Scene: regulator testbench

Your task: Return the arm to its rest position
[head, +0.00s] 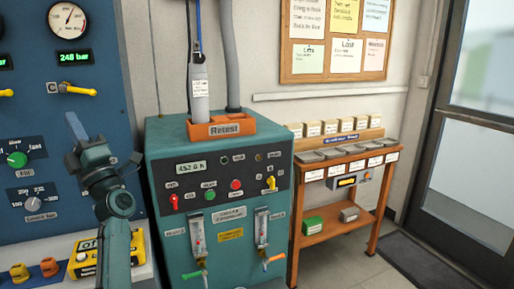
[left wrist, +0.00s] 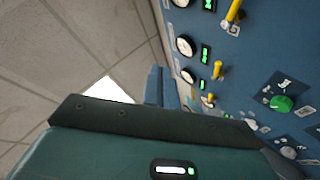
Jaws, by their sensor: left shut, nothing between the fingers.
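My left arm rises at the lower left of the head view, in front of the blue panel (head: 60,140) and left of the teal test cabinet (head: 217,158). My left gripper (head: 75,124) points up and is shut and empty, with the panel behind it. In the left wrist view the gripper (left wrist: 160,84) shows as two blue-grey fingers close together, with tiled floor and the panel's edge beyond. No contact with the panel can be made out. My right gripper is in neither view.
The panel has gauges (head: 68,19), yellow valve handles (head: 77,90) and a green knob (head: 17,159) close to my left arm. A yellow device (head: 84,257) sits low beside the arm. A grey cylinder (head: 200,100) stands in the orange Retest holder (head: 222,128). A wooden shelf (head: 345,166) stands right.

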